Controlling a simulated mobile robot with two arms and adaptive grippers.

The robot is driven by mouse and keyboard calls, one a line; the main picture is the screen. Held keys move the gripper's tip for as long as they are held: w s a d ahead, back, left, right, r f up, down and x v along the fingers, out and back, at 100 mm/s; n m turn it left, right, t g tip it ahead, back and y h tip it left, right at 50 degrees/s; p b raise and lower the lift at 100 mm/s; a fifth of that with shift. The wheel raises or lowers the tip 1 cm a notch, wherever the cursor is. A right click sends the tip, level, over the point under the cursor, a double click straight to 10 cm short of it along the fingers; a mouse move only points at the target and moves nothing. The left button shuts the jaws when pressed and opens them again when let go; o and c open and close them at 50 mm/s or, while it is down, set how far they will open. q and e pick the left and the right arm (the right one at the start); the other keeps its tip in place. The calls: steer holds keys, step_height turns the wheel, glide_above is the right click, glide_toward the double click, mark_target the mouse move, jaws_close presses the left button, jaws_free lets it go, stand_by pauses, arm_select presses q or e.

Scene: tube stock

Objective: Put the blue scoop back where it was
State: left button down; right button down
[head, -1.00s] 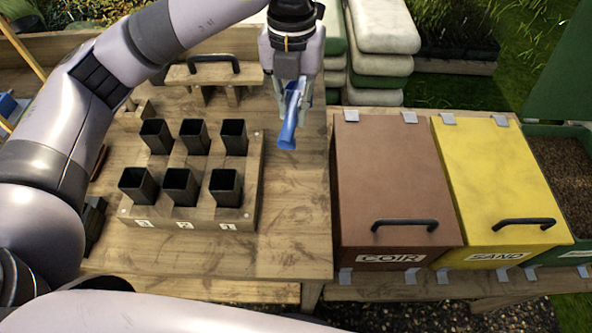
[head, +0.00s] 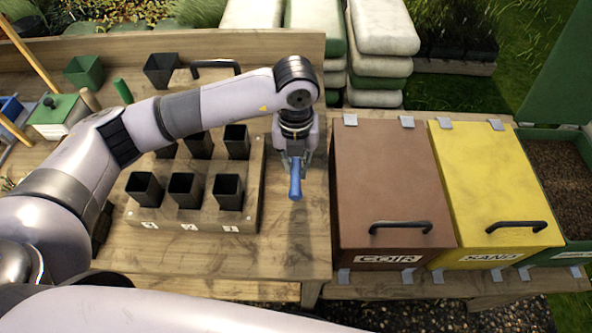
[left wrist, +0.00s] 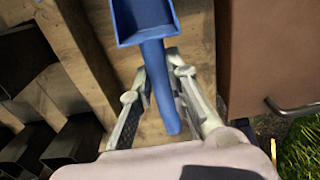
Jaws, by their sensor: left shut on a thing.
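The blue scoop (head: 296,180) is in my left gripper (head: 293,160), which is shut on it. In the head view the gripper points down over the bench, between the tube rack and the brown COIR bin, and the scoop's blue end shows below the fingers. In the left wrist view the scoop (left wrist: 145,20) has its tray toward the top and its handle running between the fingers (left wrist: 160,85). I cannot tell how high it is above the bench. My right gripper is not in view.
A wooden rack (head: 254,190) with several black square pots stands left of the gripper. The brown COIR bin (head: 385,180) and yellow SAND bin (head: 485,180) are at right, lids closed. A green-lidded box (head: 58,112) is at far left. Bare bench (head: 285,245) lies in front.

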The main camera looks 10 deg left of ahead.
arm_select(q)
step_height(320, 180, down, 4)
steer(key=shift+r+p, duration=0.25)
steer(key=shift+p, duration=0.15)
steer(key=shift+f, duration=0.5)
steer(key=c, duration=2)
jaws_free()
steer(key=shift+f, duration=0.15)
steer(key=o, duration=0.5)
steer(key=shift+c, duration=0.2)
